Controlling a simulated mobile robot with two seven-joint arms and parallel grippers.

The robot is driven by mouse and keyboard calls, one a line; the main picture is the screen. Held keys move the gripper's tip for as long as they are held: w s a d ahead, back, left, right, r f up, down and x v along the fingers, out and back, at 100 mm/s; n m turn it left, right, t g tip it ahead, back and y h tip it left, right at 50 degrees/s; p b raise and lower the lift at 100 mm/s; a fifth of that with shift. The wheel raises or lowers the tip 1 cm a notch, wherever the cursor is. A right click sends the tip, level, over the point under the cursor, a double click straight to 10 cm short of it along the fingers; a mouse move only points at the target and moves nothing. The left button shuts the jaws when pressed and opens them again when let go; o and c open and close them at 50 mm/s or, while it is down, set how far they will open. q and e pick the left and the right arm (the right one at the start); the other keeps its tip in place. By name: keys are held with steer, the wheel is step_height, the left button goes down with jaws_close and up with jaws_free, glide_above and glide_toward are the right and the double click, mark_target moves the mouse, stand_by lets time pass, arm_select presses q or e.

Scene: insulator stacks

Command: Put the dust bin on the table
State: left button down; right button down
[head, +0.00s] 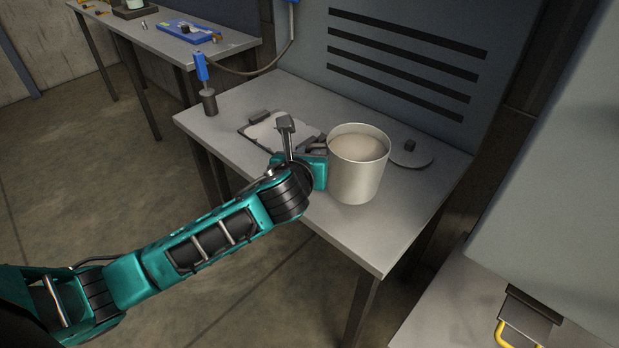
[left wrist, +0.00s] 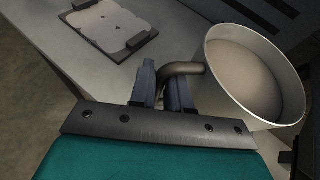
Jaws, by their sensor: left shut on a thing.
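The dust bin (head: 357,175) is a pale, open-topped round pail, upright over the near part of the grey table (head: 350,237). I cannot tell whether its base touches the tabletop. It also shows at the right of the left wrist view (left wrist: 212,85), where its bent metal handle (left wrist: 182,68) sticks out towards my gripper. My left gripper (left wrist: 166,88) is shut on this handle, at the bin's left side. In the head view the left gripper (head: 319,150) is partly hidden by my own wrist. My right gripper is in neither view.
A dark-framed plate (head: 268,133) lies on the table left of the bin, and a round lid-like disc (head: 411,156) lies right of it. A blue-handled tool (head: 205,80) hangs at the table's back left corner. A slotted grey panel stands behind.

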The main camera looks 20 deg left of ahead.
arm_select(q)
step_height(320, 180, down, 5)
steer(key=shift+f+b, duration=0.1)
steer(key=shift+b, duration=0.55)
steer(key=c, duration=1.5)
jaws_free()
steer(key=o, duration=0.4)
